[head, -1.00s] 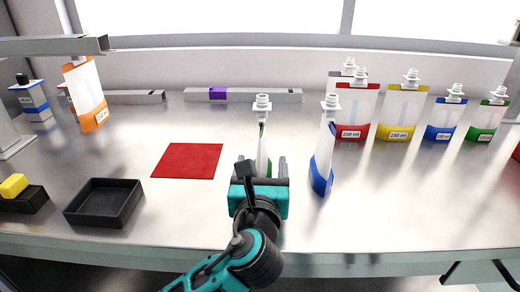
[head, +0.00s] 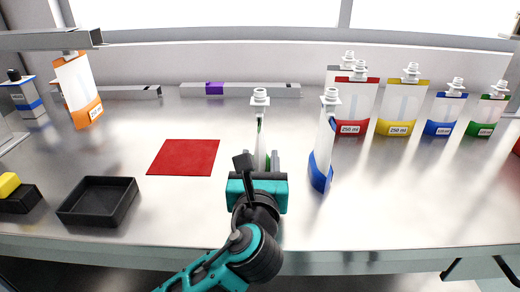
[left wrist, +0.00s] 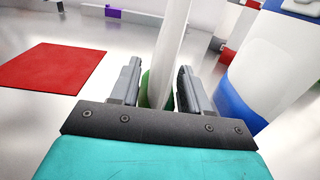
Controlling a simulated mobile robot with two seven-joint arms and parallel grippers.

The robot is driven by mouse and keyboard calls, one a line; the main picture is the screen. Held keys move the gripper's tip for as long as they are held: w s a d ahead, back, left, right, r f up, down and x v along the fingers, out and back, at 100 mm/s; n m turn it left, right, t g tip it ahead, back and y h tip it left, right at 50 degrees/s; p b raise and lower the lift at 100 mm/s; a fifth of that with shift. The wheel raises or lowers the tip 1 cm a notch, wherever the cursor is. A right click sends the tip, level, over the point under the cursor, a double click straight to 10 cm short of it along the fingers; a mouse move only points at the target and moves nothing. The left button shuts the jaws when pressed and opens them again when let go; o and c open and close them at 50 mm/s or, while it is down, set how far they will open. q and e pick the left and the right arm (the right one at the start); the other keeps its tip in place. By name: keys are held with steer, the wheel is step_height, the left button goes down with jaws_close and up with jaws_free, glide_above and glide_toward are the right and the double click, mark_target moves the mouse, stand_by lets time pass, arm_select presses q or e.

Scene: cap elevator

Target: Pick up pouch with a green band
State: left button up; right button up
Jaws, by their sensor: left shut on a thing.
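A white pouch with a green band (head: 261,140) stands upright on the table in the middle of the head view, seen nearly edge-on, with a white spout on top. My left gripper (head: 262,162) is shut on its lower part. In the left wrist view the two fingers (left wrist: 157,85) are on either side of the pouch (left wrist: 170,50), and its green band shows low between them. Another pouch with a green band (head: 487,117) stands at the far right of the head view. My right gripper is not in view.
A blue-banded pouch (head: 323,145) stands close to the right of my left gripper. Several pouches, including red (head: 355,105), yellow (head: 402,107) and blue (head: 444,113), stand behind right. A red mat (head: 184,157) and black tray (head: 98,202) lie left.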

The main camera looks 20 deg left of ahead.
arm_select(q)
steer(key=shift+c, duration=0.3)
steer(key=shift+r, duration=0.4)
step_height(320, 180, up, 18)
steer(key=p, duration=0.7)
steer(key=shift+f, duration=0.1)
steer(key=shift+r, duration=0.75)
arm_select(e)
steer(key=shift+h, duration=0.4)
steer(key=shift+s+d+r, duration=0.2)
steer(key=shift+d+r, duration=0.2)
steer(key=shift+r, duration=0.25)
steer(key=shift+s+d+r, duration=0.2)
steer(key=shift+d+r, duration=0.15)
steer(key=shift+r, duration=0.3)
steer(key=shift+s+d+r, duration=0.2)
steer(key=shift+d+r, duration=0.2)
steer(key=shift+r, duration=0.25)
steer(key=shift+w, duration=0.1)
